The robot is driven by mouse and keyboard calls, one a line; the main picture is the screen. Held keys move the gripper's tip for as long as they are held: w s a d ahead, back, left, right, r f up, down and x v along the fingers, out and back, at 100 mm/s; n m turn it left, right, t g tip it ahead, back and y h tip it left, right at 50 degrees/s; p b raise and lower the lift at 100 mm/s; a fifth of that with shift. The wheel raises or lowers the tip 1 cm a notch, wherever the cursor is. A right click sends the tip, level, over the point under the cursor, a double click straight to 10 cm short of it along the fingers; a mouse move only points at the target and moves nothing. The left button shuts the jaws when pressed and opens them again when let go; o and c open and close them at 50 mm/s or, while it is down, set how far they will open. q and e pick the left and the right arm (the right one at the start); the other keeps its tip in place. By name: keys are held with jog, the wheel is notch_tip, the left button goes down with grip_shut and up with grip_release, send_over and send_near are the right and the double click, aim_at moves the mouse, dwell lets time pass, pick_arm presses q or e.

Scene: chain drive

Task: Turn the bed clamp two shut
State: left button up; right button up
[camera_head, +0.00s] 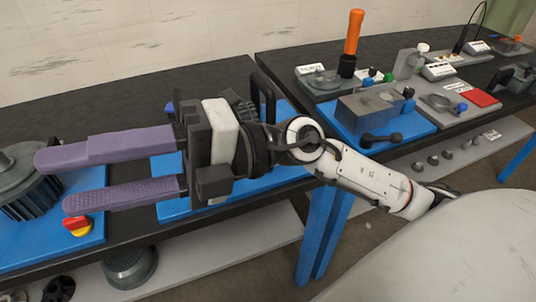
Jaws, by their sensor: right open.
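My right gripper (55,182) reaches across the picture from the right, with two long purple fingers pointing left. The fingers are apart, with nothing seen between them. Its tips are at the right side of a dark grey ribbed motor-like unit (32,190) on a blue base plate (40,255). A red and yellow knob (78,226) sits on that plate just below the lower fingertip. I cannot tell which part is bed clamp two; it may be hidden behind the gripper. My left gripper is not in view.
A second blue plate (175,212) lies behind my right gripper, with a black handle (263,97) rising there. At right, another blue plate bears a grey block (368,108); an orange handle (353,32) stands behind it. A lower shelf (235,245) holds a round grey part (130,268).

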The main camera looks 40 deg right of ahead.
jog(key=w+d+f+n+g+h, duration=0.1)
jog(key=w+d+f+h, duration=0.1)
jog(key=d+f+h, duration=0.4)
jog(key=w+d+f+n+h, duration=0.1)
jog(key=d+f+h, duration=0.2)
jog(key=f+h, duration=0.35)
jog(key=w+d+f+m+h, duration=0.1)
jog(key=w+d+h, duration=0.15)
jog(key=d, duration=0.45)
jog(key=w+d+f+m+t+h, duration=0.1)
jog(key=d+m+h, duration=0.15)
jog(key=d, duration=0.45)
jog(key=w+d+f+h, duration=0.1)
jog(key=w+d+h, duration=0.15)
jog(key=d, duration=0.45)
jog(key=shift+h, duration=0.3)
jog(key=x, duration=0.4)
jog(key=p+x, duration=0.1)
jog(key=x, duration=0.4)
jog(key=shift+a, duration=0.25)
